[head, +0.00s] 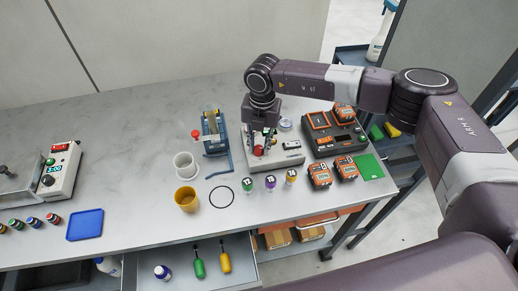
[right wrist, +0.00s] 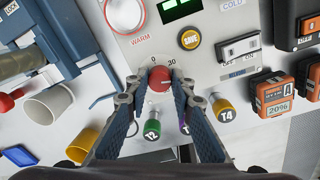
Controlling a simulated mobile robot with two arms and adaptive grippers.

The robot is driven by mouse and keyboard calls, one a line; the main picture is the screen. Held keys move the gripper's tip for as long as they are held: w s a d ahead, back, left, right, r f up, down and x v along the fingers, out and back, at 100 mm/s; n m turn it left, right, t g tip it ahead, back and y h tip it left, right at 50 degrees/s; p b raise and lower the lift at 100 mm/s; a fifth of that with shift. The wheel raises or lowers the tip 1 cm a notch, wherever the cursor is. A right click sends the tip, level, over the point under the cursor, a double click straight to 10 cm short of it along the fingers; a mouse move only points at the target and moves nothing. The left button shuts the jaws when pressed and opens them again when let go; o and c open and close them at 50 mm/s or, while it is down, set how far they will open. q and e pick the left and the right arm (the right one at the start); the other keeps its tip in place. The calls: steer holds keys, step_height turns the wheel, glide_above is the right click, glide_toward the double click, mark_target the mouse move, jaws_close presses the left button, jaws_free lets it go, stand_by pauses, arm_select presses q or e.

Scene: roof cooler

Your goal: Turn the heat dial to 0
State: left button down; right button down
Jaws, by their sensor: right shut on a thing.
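The heat dial (right wrist: 159,79) is a round red knob on a pale panel in the right wrist view. The marks 0 and 30 are printed just above it, to its upper left and upper right. My right gripper (right wrist: 160,92) has one finger on each side of the dial and is shut on it. In the head view my right gripper (head: 259,142) reaches down over the pale control unit (head: 288,160) and mostly hides the dial. I cannot make out a pointer on the dial. My left gripper is not in view.
A yellow SAVE button (right wrist: 190,40), a WARM lamp (right wrist: 124,14) and a switch block (right wrist: 238,48) share the panel. Several coloured vials stand close in front, including a green-capped one (right wrist: 152,130). A blue stand (head: 214,132) is left; orange-black batteries (head: 319,173) are right.

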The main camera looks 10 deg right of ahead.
steer(key=n+b, duration=0.8)
steer(key=shift+w+a+f, duration=0.1)
steer(key=shift+f, duration=0.1)
steer(key=shift+n+b, duration=0.9)
steer(key=shift+n, duration=0.1)
steer(key=n+b, duration=0.3)
steer(key=n, duration=0.1)
steer(key=shift+r+n, duration=0.1)
steer(key=shift+n, duration=0.2)
steer(key=shift+n+g+b, duration=0.3)
steer(key=shift+n+b, duration=0.45)
steer(key=shift+n, duration=0.45)
steer(key=shift+r+n+b, duration=0.15)
steer(key=shift+n+b, duration=0.35)
steer(key=shift+n, duration=0.8)
steer(key=c, duration=1.7)
jaws_free()
steer(key=shift+o, duration=0.2)
